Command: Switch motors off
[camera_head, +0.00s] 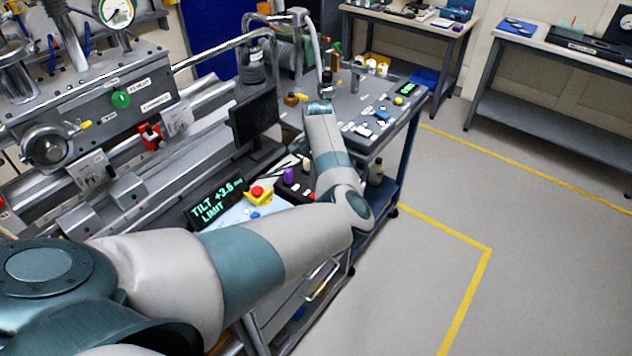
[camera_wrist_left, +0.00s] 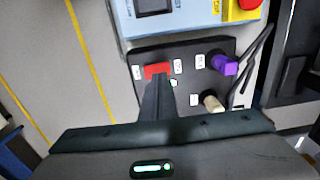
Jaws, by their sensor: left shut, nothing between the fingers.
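A dark control panel (camera_wrist_left: 190,52) shows in the wrist view, with a red switch (camera_wrist_left: 157,70), a purple knob (camera_wrist_left: 224,65) and a pale knob (camera_wrist_left: 212,103). In the head view, the purple knob (camera_head: 289,175) shows left of my forearm, which hides the left gripper and the switch. Small labels are unreadable. My right gripper is not in view.
A light-blue box with a red-and-yellow emergency button (camera_head: 258,194) adjoins the panel. A display (camera_head: 215,200) reads "TILT +3.6 LIMIT". A dark monitor (camera_head: 255,118) and a cluttered cart top (camera_head: 350,105) stand beyond. Floor to the right is clear, with yellow lines.

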